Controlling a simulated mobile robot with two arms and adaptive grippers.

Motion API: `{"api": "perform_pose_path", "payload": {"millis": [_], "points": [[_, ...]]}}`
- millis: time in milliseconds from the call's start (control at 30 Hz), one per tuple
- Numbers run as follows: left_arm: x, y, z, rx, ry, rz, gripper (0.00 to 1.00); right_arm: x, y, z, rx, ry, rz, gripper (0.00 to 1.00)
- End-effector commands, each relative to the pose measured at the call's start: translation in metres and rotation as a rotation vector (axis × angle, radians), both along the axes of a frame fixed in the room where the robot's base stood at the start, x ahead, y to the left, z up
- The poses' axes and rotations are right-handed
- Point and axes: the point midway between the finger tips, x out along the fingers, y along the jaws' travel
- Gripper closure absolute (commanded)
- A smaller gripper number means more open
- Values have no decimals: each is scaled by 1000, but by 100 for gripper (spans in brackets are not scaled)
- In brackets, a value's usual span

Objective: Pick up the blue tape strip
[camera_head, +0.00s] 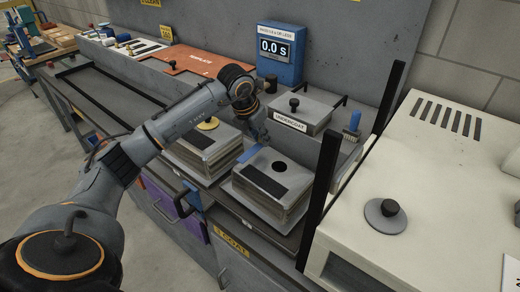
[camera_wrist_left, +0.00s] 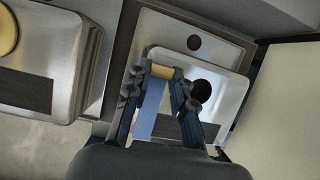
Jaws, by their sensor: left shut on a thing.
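The blue tape strip (camera_head: 249,154) shows just below my left gripper (camera_head: 257,134) in the head view, by the back left edge of a steel box with a round black hole (camera_head: 277,165). In the left wrist view, the blue strip (camera_wrist_left: 152,100) lies between the fingers of my left gripper (camera_wrist_left: 161,75). A small yellow piece (camera_wrist_left: 162,71) sits at the fingertips. The gripper is shut on the strip. I cannot tell whether the strip still touches the box. My right gripper is in neither view.
A second steel box (camera_head: 200,152) with a yellow disc stands to the left. A lidded steel box labelled UNDERCOAT (camera_head: 305,112) stands behind. Black upright posts (camera_head: 320,195) and a large cream machine (camera_head: 440,165) bound the right side. A blue timer (camera_head: 279,52) is at the back.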

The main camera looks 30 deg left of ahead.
Motion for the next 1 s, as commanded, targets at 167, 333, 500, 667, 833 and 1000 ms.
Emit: {"api": "perform_pose_path", "payload": {"millis": [167, 333, 500, 667, 833, 1000], "points": [[-33, -18, 41, 4, -3, -6, 90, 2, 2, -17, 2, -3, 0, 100], [-71, -39, 62, 4, 0, -8, 90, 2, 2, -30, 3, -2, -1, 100], [-99, -54, 77, 3, 2, -5, 90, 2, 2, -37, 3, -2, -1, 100], [-113, -62, 85, 1, 5, -4, 90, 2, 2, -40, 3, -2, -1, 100], [-118, -64, 88, 1, 5, -3, 90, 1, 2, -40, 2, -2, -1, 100], [-118, -64, 88, 0, 5, -2, 90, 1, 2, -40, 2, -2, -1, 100]]}}
